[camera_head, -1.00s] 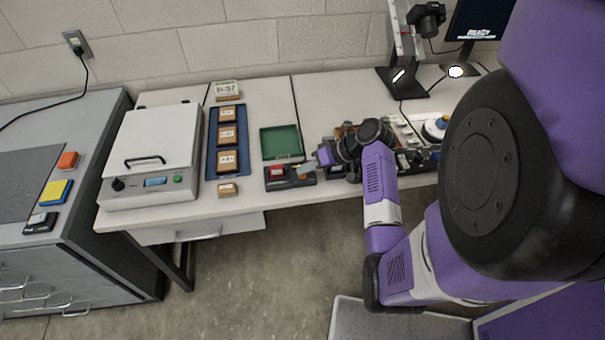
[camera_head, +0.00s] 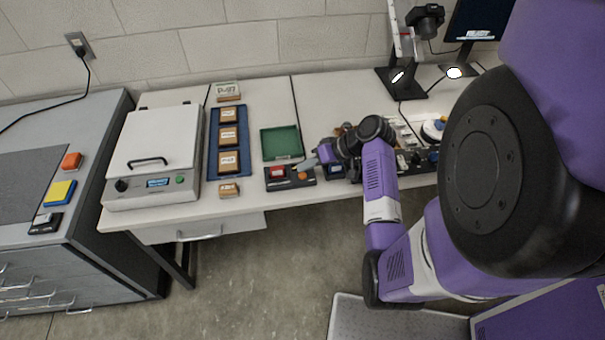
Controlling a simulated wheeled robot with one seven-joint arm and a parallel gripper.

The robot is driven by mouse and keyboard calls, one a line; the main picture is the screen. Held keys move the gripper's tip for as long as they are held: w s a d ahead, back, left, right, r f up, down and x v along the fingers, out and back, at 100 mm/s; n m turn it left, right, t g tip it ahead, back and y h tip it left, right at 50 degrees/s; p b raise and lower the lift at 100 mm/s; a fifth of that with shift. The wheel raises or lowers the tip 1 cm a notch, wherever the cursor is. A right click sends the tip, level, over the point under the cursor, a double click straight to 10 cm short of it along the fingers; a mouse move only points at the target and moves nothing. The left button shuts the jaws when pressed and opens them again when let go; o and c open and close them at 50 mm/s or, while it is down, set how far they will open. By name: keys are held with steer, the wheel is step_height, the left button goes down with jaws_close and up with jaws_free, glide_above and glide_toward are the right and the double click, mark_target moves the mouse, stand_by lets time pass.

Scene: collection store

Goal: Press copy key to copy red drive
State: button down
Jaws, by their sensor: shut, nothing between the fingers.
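A dark copy dock (camera_head: 289,185) lies at the front edge of the white table. A red drive (camera_head: 277,171) sits in its left part. An orange key (camera_head: 302,176) shows on its right part, which I take to be the copy key. My gripper (camera_head: 304,166) is shut and empty, its pale fingertips just above and behind the orange key. I cannot tell whether the tips touch the key.
A green tray (camera_head: 281,142) lies behind the dock. A blue tray (camera_head: 213,150) with labelled wooden blocks and a white lidded machine (camera_head: 152,155) stand to the left. A camera stand (camera_head: 403,85) and a monitor (camera_head: 480,20) are at the back right. The table's back middle is clear.

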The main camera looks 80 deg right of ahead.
mark_target(306, 175)
steer(key=shift+r+p, duration=2.1)
steer(key=shift+r, duration=0.4)
steer(key=shift+d+f, duration=0.1)
